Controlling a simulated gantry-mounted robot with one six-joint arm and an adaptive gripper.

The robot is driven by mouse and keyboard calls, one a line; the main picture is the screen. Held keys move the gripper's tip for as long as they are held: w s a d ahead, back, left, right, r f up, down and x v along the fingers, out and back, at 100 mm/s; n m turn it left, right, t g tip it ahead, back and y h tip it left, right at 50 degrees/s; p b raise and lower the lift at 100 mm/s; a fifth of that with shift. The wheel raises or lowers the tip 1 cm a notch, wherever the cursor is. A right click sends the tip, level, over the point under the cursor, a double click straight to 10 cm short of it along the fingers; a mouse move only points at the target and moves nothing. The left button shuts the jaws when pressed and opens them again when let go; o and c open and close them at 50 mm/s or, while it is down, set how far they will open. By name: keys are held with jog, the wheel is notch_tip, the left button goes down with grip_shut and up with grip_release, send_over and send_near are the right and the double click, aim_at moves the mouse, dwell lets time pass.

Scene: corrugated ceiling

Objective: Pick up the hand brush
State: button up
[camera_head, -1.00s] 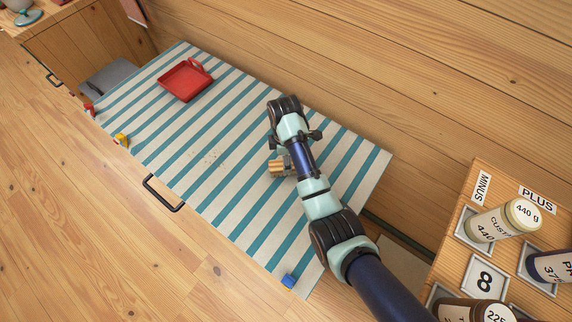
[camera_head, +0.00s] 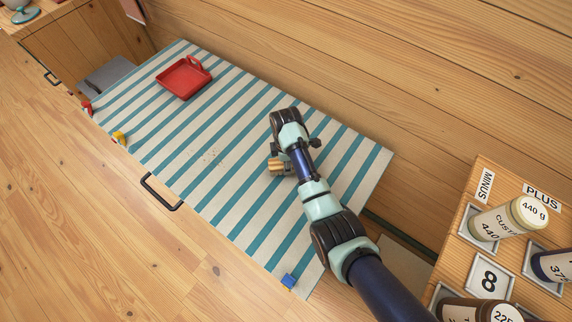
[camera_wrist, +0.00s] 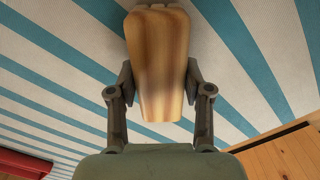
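The hand brush shows as a pale wooden piece with striped grain (camera_wrist: 158,60) in the wrist view, standing up between my fingers. In the head view a small part of its wood (camera_head: 275,166) shows beside my gripper (camera_head: 287,163), above the striped cloth. In the wrist view my gripper (camera_wrist: 159,82) has one finger pad against each side of the wood, with no clear gap. The bristles are hidden. I cannot tell whether the brush touches the cloth.
A red dustpan (camera_head: 184,78) lies on the blue-and-white striped cloth (camera_head: 225,110). Small crumbs (camera_head: 212,157) lie mid-cloth. A blue block (camera_head: 289,281) sits at the near corner, a yellow item (camera_head: 119,138) at the left edge. A wooden rack with jars (camera_head: 500,217) stands at right.

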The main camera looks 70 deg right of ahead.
jog(key=c, duration=0.5)
jog(key=shift+o, duration=0.2)
notch_tip(320, 180, up, 20)
jog(key=p, duration=1)
